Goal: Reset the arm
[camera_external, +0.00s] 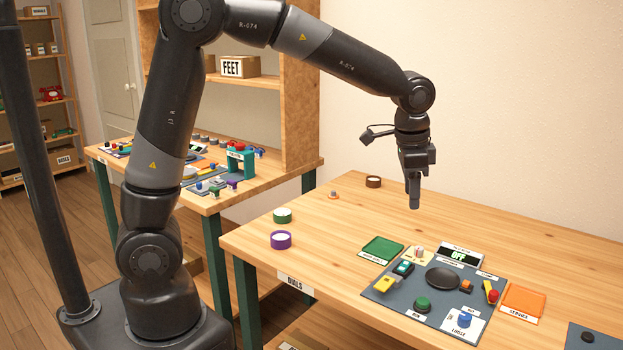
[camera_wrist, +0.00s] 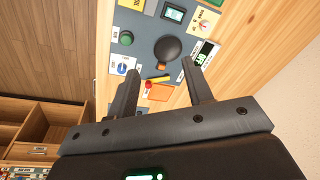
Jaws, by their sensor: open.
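My gripper (camera_external: 414,200) hangs from my arm, pointing down above the wooden table, with nothing in it. In the wrist view my gripper (camera_wrist: 160,85) shows two dark fingers apart with free space between them. Below is a grey panel (camera_external: 393,296) with a round black disc (camera_external: 443,280), a green knob (camera_external: 422,304), a blue knob (camera_external: 464,320) on a white card and a small display reading OFF (camera_external: 459,254). The panel also shows in the wrist view (camera_wrist: 145,47), with the disc (camera_wrist: 168,48) ahead of the fingers. My gripper touches none of these.
A green tray (camera_external: 381,250) and an orange tray (camera_external: 523,302) flank the panel. A purple-rimmed cup (camera_external: 281,240), a green-rimmed cup (camera_external: 283,215) and a brown one (camera_external: 374,181) stand on the table. The table's left and back areas are mostly clear. A second table (camera_external: 203,203) and shelf stand behind.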

